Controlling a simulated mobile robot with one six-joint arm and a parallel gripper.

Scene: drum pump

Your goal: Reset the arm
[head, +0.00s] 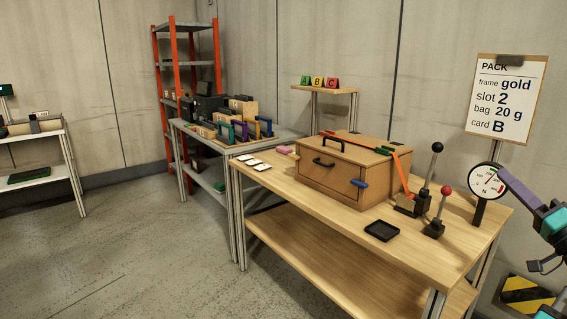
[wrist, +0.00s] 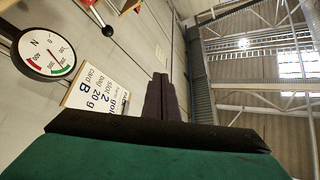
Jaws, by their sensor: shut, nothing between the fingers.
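My gripper (head: 503,174) is at the right edge of the head view, raised beside the dial gauge, with only part of my arm showing. Its dark purple fingers point up and left. In the wrist view the fingers (wrist: 160,82) are together and hold nothing. The round gauge (head: 487,181) stands on a dark post at the right end of the wooden table; its face also shows in the wrist view (wrist: 47,53), tilted. The fingertips overlap the gauge's right side in the head view; I cannot tell whether they touch.
The wooden table (head: 400,245) carries a lidded wooden box (head: 330,178), a black-knobbed lever (head: 430,175), a red-knobbed lever (head: 440,212), a black tray (head: 382,231) and white cards (head: 254,161). A PACK sign (head: 505,100) stands behind. Open floor (head: 120,240) lies left.

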